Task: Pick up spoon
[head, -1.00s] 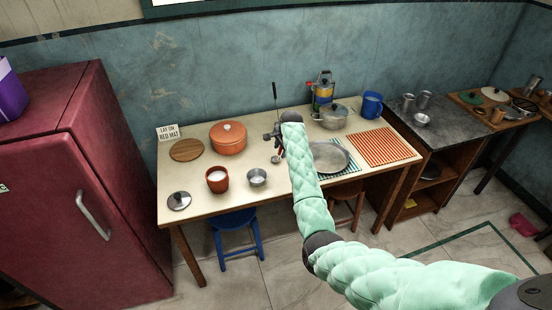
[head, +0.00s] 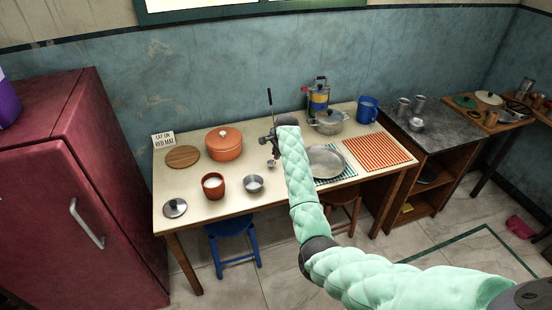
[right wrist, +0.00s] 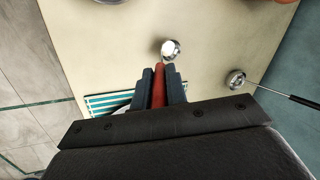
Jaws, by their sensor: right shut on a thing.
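My right gripper (head: 268,138) is over the middle of the table, left of the metal plate. It also shows in the right wrist view (right wrist: 160,72), shut on the spoon's red handle (right wrist: 158,85). The spoon's shiny metal bowl (right wrist: 170,48) juts out past the fingertips. In the head view the bowl (head: 271,164) hangs just below the gripper; I cannot tell if it touches the table. My left gripper is not in view.
The table (head: 190,213) holds an orange pot (head: 224,144), a brown cup (head: 213,186), a metal bowl (head: 253,184), a plate (head: 325,161) and a red checked mat (head: 380,150). A ladle (right wrist: 236,80) with a long black handle is near the gripper.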

